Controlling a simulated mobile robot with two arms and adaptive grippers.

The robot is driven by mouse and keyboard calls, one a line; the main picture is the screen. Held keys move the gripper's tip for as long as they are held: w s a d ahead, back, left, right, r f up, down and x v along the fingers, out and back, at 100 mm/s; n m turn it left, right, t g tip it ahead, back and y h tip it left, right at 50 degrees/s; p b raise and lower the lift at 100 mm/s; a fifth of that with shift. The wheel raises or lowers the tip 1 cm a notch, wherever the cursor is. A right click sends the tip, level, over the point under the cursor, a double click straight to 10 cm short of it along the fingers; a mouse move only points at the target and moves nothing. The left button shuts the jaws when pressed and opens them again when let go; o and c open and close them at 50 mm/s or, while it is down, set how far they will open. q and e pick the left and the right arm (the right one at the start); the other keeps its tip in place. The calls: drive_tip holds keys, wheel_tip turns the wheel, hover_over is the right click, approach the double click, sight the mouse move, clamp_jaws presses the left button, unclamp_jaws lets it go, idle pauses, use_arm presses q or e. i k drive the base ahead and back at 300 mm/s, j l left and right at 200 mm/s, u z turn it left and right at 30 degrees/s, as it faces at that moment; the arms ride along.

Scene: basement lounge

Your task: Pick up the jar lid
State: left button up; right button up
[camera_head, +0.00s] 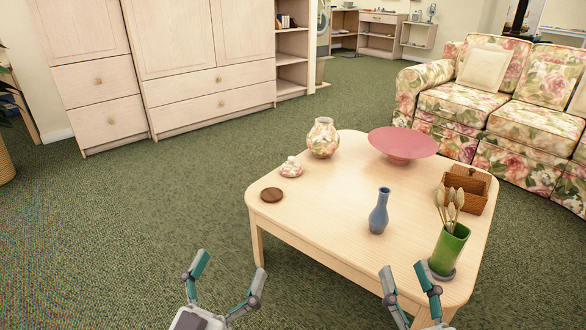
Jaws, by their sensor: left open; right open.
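The jar lid (291,168), cream and pink floral with a small knob on top, lies on the light wooden coffee table (330,205) near its left edge. A round floral jar (323,139) of matching pattern stands just behind and to the right of it. My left gripper (231,267) is open and empty at the bottom of the view, in front of the table's left side and well short of the lid. My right gripper (404,268) is open and empty at the table's front edge, left of the green vase.
A brown disc (272,195) lies in front of the lid. Also on the table are a pink bowl (403,142), blue vase (379,212), wooden box (467,190) and green vase (449,250) with dried stems. A floral sofa (450,105) stands behind. Carpet left of the table is clear.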

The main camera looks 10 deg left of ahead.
sight(291, 167)
drive_tip(key=i+j+z, duration=0.2)
drive_tip(key=i, duration=0.3)
drive_tip(key=i+z, duration=0.15)
drive_tip(key=i, duration=0.4)
drive_tip(key=i+j+z, duration=0.2)
drive_tip(key=i, duration=0.25)
drive_tip(key=i+j+z, duration=0.2)
drive_tip(key=i+j, duration=0.2)
drive_tip(key=i, duration=0.1)
